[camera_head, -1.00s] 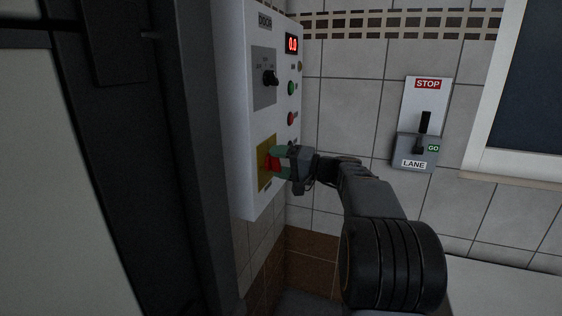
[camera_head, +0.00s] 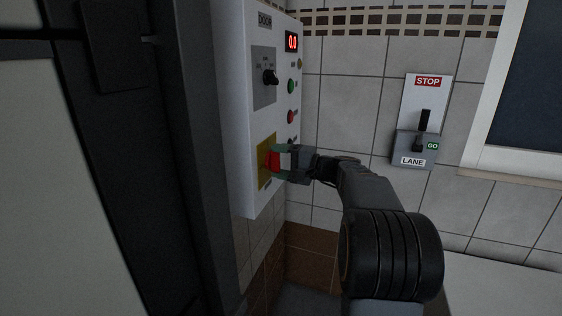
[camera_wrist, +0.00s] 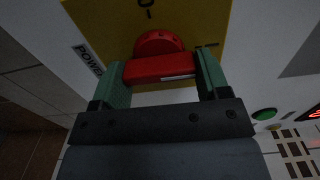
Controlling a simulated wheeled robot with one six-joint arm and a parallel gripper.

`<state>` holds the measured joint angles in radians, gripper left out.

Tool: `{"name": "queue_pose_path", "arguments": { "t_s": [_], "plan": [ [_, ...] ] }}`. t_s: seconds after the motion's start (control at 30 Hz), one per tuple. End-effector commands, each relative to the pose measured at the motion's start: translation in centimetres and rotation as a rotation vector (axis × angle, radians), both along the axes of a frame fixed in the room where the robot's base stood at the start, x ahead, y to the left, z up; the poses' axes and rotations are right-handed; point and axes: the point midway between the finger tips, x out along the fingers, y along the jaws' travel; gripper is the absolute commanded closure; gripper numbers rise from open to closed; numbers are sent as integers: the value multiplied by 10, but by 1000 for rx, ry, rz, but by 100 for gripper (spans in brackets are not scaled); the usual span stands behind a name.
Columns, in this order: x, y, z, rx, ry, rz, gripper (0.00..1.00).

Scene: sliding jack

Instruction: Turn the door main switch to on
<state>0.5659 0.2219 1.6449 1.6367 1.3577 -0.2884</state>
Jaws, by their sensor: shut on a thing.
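The door main switch is a red rotary handle (camera_head: 272,161) on a yellow plate (camera_head: 264,181), low on the white door control panel. In the wrist view the red handle (camera_wrist: 160,66) lies crosswise between my two green fingers. A short white line shows on its right part. The yellow plate (camera_wrist: 110,18) behind it carries dark marks above and to the right of the knob, and a POWER label (camera_wrist: 88,60) at the left. My gripper (camera_head: 281,162) is shut on the handle, with one finger at each end.
The panel (camera_head: 276,112) also has a black selector (camera_head: 270,78), a green button (camera_head: 291,87), a red button (camera_head: 291,117) and a red display (camera_head: 292,42). A STOP/GO lane lever box (camera_head: 420,125) is on the tiled wall at right. A dark post (camera_head: 185,150) stands at left.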

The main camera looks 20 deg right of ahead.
Motion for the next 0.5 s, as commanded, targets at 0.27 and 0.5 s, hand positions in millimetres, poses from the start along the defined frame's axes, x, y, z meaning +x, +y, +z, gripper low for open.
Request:
{"name": "queue_pose_path", "arguments": {
  "t_s": [0.27,0.5],
  "plan": [
    [0,0,0,4,1,1,25],
    [0,0,0,1,0,0,5]
  ]
}}
